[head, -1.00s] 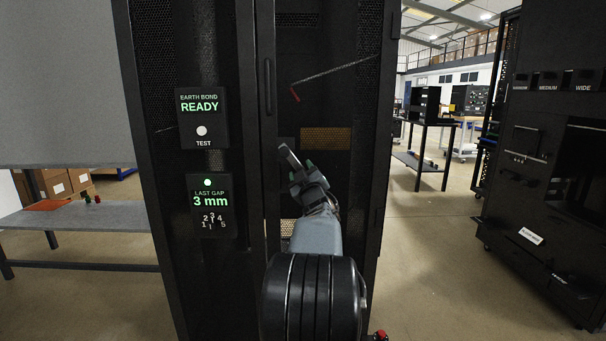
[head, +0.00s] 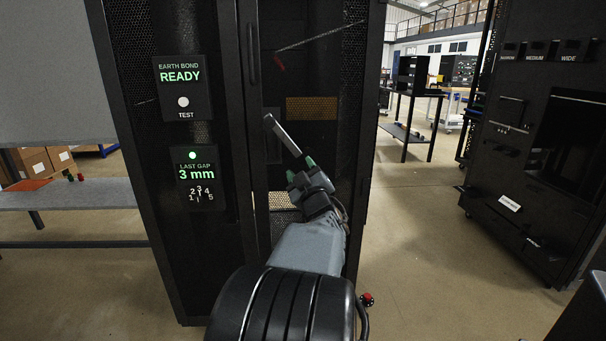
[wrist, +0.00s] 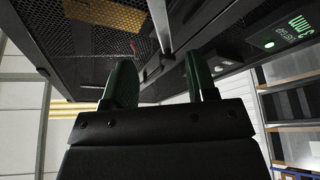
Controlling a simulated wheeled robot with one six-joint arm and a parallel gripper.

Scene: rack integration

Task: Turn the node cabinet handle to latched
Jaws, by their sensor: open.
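The node cabinet (head: 330,110) is a tall black cabinet with mesh doors. Its handle (head: 283,136) looks like a grey bar, slanting from upper left to lower right in the head view, by a dark plate (head: 272,150) on the door. In the wrist view a pale bar (wrist: 160,25), seemingly the handle, lies beyond and between the fingers. My gripper (head: 301,168) is open, with green fingertips close to the bar's lower right end. In the wrist view the gripper (wrist: 160,82) has an empty gap between its fingers. I cannot tell whether it touches the bar.
A panel reading EARTH BOND READY (head: 183,88) and a LAST GAP 3 mm panel (head: 197,178) are left of the door. A vertical pull (head: 251,55) is above. A grey table (head: 90,205) stands left, a black rack (head: 545,140) right. Open floor (head: 420,235) lies between cabinet and rack.

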